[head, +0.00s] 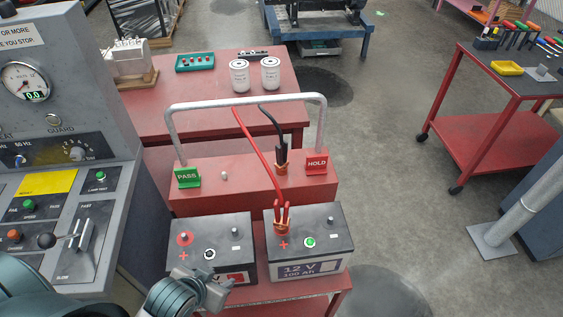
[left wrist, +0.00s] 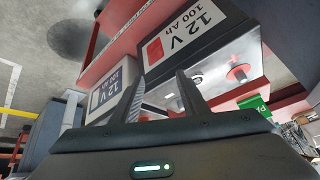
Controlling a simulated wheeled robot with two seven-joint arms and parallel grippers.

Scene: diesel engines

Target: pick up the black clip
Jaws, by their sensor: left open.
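The black clip (head: 282,157) stands upright on top of the red box, with a black cable curving up from it toward the carrying handle. A red clip (head: 283,217) on a red cable sits at the plus terminal of the right battery (head: 308,240). My left gripper (head: 217,287) is at the front edge of the left battery (head: 209,248), well in front of and left of the black clip. In the left wrist view its two fingers (left wrist: 160,88) are apart with nothing held, pointing toward the batteries. The black clip is not clearly visible there. My right gripper does not show.
The red box (head: 240,193) carries a green PASS sign (head: 187,177), a red HOLD sign (head: 317,164) and a grey handle (head: 245,100) arching above. A control console (head: 60,150) stands close on the left. Two white filters (head: 239,76) stand on the bench behind.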

